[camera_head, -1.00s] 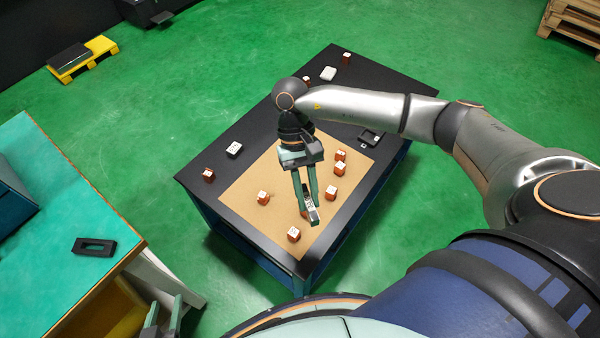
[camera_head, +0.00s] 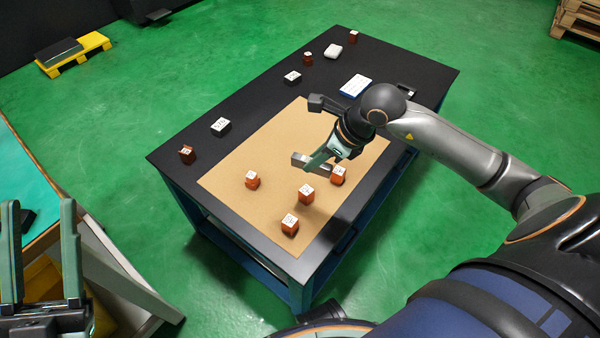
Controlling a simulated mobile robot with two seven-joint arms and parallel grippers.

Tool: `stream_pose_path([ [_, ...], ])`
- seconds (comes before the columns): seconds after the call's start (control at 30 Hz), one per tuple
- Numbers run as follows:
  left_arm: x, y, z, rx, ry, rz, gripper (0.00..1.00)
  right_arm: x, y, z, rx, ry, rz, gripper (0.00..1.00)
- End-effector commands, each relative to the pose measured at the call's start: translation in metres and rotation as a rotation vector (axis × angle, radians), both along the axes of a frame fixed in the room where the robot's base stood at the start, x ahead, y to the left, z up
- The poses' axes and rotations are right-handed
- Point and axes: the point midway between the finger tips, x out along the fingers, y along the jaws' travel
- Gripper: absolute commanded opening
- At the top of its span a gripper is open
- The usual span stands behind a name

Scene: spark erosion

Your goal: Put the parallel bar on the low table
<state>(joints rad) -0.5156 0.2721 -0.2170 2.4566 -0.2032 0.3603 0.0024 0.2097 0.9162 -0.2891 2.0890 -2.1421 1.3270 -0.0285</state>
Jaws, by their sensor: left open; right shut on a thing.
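The low table (camera_head: 180,167) has a black top, blue legs and a tan mat (camera_head: 230,190) on it. The parallel bar (camera_head: 299,159) is a short grey metal bar. My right gripper (camera_head: 316,162) is shut on it and holds it over the mat, roughly level. One end sticks out to the left; the rest is partly hidden by the fingers. I cannot tell how far it is above the mat. My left gripper (camera_head: 41,210) is open and empty at the lower left, apart from the low table.
Several orange-brown blocks with white tops, one here (camera_head: 306,194), stand on the mat, close to the bar. White boxes (camera_head: 221,127) and a blue-white card (camera_head: 355,86) lie on the black top. A teal workbench (camera_head: 22,180) is at left. The mat's left part is clear.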

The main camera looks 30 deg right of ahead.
Motion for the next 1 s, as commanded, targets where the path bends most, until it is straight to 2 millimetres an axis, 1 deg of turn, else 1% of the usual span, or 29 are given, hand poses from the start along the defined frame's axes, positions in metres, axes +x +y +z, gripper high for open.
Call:
stream_pose_path([
  [0.03, -0.006, -0.001, -0.004, 0.0, -0.039, -0.009, 0.5, 0.003, -0.003, -0.007, 0.001, -0.008, -0.058, 0.0],
  [0.13, -0.016, -0.003, 0.003, 0.0, -0.098, -0.023, 0.5, 0.006, -0.01, -0.008, 0.002, -0.006, -0.157, 0.0],
  [0.27, -0.024, -0.004, 0.008, -0.002, -0.138, -0.032, 0.5, 0.009, -0.015, -0.009, 0.002, -0.003, -0.224, 0.0],
  [0.37, -0.025, -0.004, 0.006, -0.005, -0.142, -0.036, 0.5, 0.019, -0.022, -0.013, 0.004, -0.002, -0.242, 0.0],
  [0.77, -0.023, -0.006, -0.019, -0.026, -0.12, -0.06, 0.5, 0.089, -0.065, -0.051, 0.008, -0.001, -0.24, 0.0],
  [0.8, -0.023, -0.006, -0.025, -0.03, -0.117, -0.064, 0.5, 0.093, -0.068, -0.063, 0.008, 0.003, -0.24, 0.0],
  [0.83, -0.023, -0.007, -0.028, -0.031, -0.114, -0.067, 0.5, 0.097, -0.07, -0.069, 0.008, 0.003, -0.24, 0.0],
  [0.9, -0.023, -0.007, -0.034, -0.037, -0.107, -0.072, 0.5, 0.106, -0.075, -0.081, 0.008, 0.002, -0.239, 0.0],
  [1.0, -0.022, -0.008, -0.04, -0.042, -0.099, -0.079, 0.5, 0.115, -0.081, -0.092, 0.007, 0.0, -0.238, 0.0],
])
